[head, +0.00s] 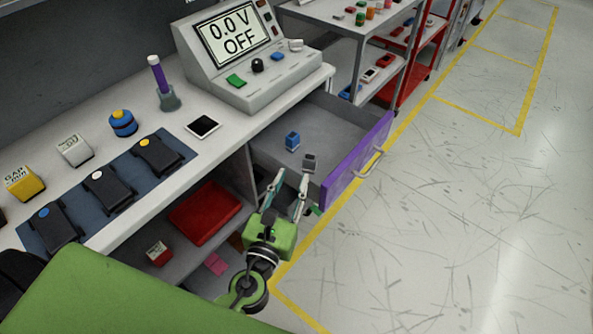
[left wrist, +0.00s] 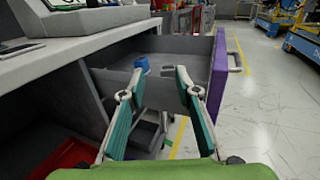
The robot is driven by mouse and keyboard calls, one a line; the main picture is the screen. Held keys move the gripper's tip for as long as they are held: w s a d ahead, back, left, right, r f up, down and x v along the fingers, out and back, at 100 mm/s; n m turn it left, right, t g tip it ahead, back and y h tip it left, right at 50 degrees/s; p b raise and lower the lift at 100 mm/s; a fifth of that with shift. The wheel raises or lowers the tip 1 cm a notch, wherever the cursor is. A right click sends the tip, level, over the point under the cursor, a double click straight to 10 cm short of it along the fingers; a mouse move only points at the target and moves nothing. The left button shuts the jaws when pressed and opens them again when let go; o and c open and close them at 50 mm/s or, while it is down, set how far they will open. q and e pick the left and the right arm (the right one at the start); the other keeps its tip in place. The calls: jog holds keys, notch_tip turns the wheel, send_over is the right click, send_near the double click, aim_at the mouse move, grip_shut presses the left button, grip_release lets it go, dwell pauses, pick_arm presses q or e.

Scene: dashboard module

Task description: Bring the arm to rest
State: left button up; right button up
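My left gripper (head: 291,177) is open and empty, with its two fingers spread beside the near side of the open drawer (head: 340,116). In the left wrist view the fingers (left wrist: 158,80) stand apart, pointing toward the drawer. A blue block (head: 292,140) lies in the drawer; it also shows in the left wrist view (left wrist: 142,65). A small grey block (head: 310,162) sits near the purple drawer front (head: 358,160), just beyond the fingertips, and appears apart from them. My right gripper is not in view.
The bench (head: 210,150) runs along the left and holds a meter reading 0.0 V OFF (head: 240,45), a phone-like device (head: 202,127) and black units on a blue mat (head: 75,212). A red tray (head: 205,213) lies on the shelf below. The floor at right is clear.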

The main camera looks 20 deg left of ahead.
pick_arm(q)
jog(key=shift+s+r, duration=0.1)
jog(key=shift+s, duration=0.2)
jog(key=shift+r, duration=0.1)
